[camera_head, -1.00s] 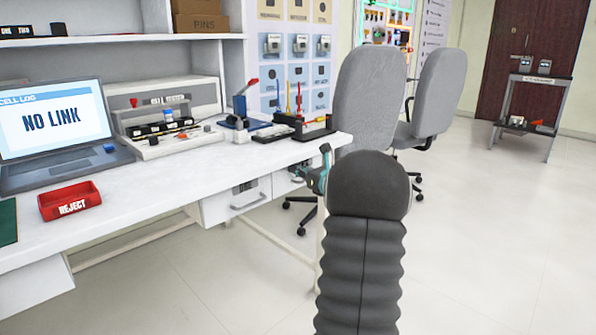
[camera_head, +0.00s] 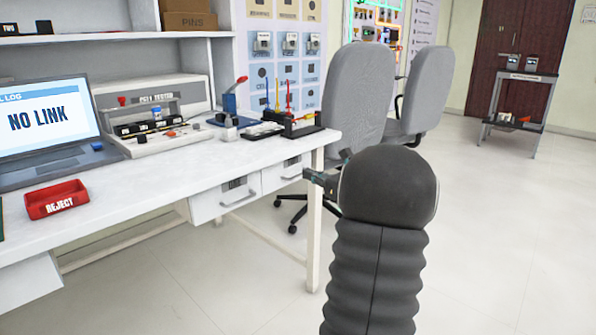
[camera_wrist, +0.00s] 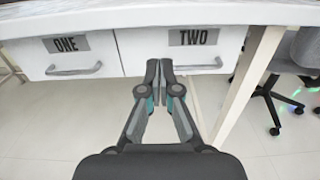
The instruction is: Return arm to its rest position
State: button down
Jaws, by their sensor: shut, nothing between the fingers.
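My arm's dark ribbed sleeve and rounded joint stand in front of the bench's right end in the head view. My gripper (camera_head: 320,179) shows just left of that joint, partly hidden by it, near the bench's front right leg. In the wrist view my gripper (camera_wrist: 159,70) is shut, its fingertips together with nothing between them. It points at the bench front, its tips in line with the drawer marked TWO (camera_wrist: 195,50). The drawer marked ONE (camera_wrist: 68,57) is to the left. Both drawers look closed.
The white bench (camera_head: 130,190) carries a laptop (camera_head: 40,130), a red REJECT tray (camera_head: 57,200) and a cell tester (camera_head: 155,120). Grey chairs (camera_head: 355,95) stand beyond its right end. A cart (camera_head: 520,100) is at the back right. The floor at right is clear.

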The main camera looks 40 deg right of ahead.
jog(key=shift+s+d, duration=0.15)
jog(key=shift+s, duration=1.8)
jog(key=s+a+f+n+g+y, duration=0.2)
jog(key=s+a+f+n+g, duration=0.2)
jog(key=a+f+n+g, duration=0.45)
jog(key=s+a+f+n+g+p, duration=0.15)
jog(key=s+a+f+n, duration=0.25)
jog(key=a+n, duration=0.45)
jog(key=s+a+r+n+h+p, duration=0.1)
jog(key=s+a+r+n, duration=0.2)
jog(key=a+n, duration=0.3)
jog(key=s+a+r+n+g+h+p, duration=0.1)
jog(key=s+a+r+n, duration=0.3)
jog(key=a, duration=0.7)
jog(key=s+a+r+n+g+h+p, duration=0.1)
jog(key=s+a+r+n, duration=0.2)
jog(key=s+a+n, duration=0.3)
jog(key=shift+a+r+n+h+p, duration=0.15)
jog(key=shift+a+n+h+p, duration=0.15)
jog(key=shift+a+n, duration=0.95)
